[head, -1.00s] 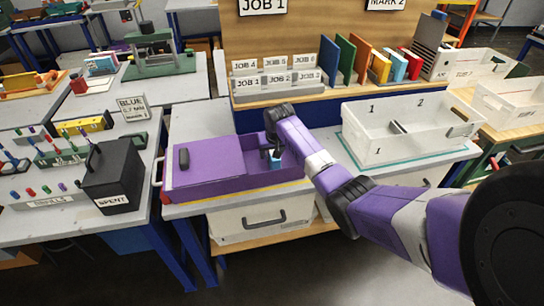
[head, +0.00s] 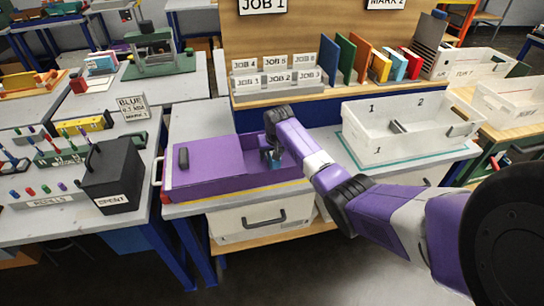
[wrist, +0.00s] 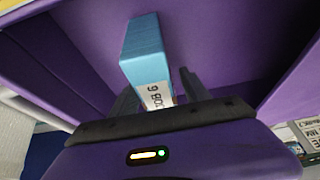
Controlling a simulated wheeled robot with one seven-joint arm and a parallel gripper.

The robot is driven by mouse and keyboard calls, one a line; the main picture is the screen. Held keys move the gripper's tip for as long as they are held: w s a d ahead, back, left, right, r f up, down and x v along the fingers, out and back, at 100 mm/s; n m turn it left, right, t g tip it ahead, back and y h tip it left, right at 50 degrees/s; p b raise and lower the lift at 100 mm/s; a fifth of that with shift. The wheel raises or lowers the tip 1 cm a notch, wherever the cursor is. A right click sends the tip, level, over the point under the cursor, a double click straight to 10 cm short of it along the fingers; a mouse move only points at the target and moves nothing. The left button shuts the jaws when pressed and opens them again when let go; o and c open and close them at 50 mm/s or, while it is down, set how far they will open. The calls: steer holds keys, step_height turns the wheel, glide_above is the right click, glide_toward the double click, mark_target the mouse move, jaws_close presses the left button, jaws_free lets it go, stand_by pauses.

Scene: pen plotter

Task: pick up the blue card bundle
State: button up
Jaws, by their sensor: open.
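The blue card bundle (wrist: 145,50) stands in the open part of the purple box (head: 222,190), with a white printed label near its lower end in the wrist view. My gripper (wrist: 157,88) is open, with one dark finger on each side of the bundle's near, labelled end. I cannot tell whether either finger touches it. In the head view my gripper (head: 273,153) reaches down into the box's right part and hides most of the bundle.
The purple box's walls close in around my gripper. A white divided bin (head: 375,149) stands to the right. A black SPENT box (head: 112,178) stands to the left. Several upright coloured folders (head: 346,58) and labelled card holders (head: 277,80) line the back.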

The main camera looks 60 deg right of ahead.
jaws_close()
steer(key=shift+r, duration=0.15)
stand_by(0.4)
